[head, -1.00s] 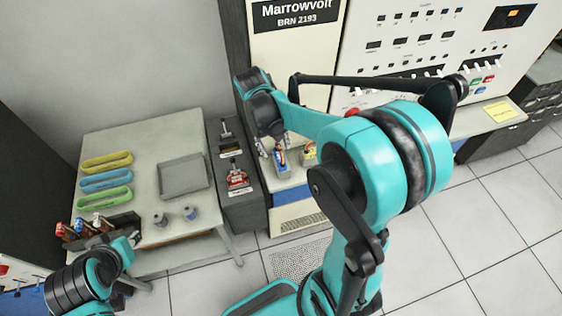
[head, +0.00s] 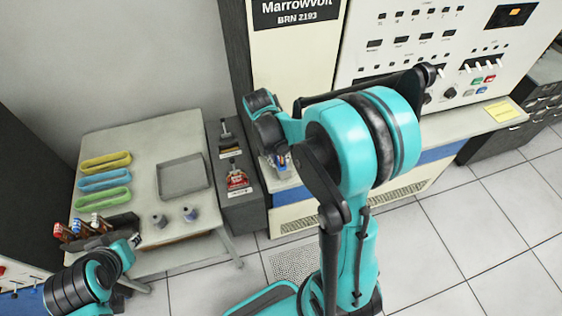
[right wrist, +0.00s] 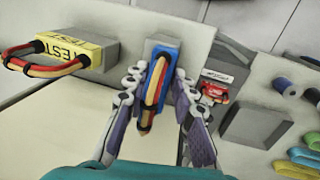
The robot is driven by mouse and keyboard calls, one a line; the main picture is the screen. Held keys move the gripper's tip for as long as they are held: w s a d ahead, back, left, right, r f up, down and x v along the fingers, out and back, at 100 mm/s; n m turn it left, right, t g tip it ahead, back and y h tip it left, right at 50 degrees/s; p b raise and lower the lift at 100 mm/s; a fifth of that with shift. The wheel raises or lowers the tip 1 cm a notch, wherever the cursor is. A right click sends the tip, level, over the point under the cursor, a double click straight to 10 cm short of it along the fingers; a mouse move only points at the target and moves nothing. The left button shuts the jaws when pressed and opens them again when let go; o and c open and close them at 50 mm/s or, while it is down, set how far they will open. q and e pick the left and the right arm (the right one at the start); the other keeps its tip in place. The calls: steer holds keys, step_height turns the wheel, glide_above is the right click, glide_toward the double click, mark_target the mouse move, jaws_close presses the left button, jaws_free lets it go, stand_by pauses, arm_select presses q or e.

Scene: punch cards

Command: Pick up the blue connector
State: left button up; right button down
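The blue connector (right wrist: 174,51) is a blue plate on a grey block, with a looped red, yellow and black cable, in the middle of the right wrist view. It is partly visible in the head view (head: 284,162) below my right gripper. My right gripper (right wrist: 158,82) is open, with one finger on each side of the connector and its cable. Whether the fingers touch it I cannot tell. My left gripper (head: 134,241) is at the lower left of the head view, by the table's front edge, away from the connector. Its fingers are too small to judge.
A yellow TEST connector (right wrist: 83,47) with a cable loop stands close left in the right wrist view. A dark cabinet (head: 240,212) with a red device (head: 237,179) stands left of the counter. The table (head: 140,137) holds a grey tray (head: 183,178) and coloured loops.

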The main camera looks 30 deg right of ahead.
step_height(320, 180, up, 10)
steer(key=shift+f+p, duration=0.1)
steer(key=shift+p, duration=0.85)
step_height(320, 180, up, 5)
steer(key=p, duration=0.3)
steer(key=shift+p, duration=0.3)
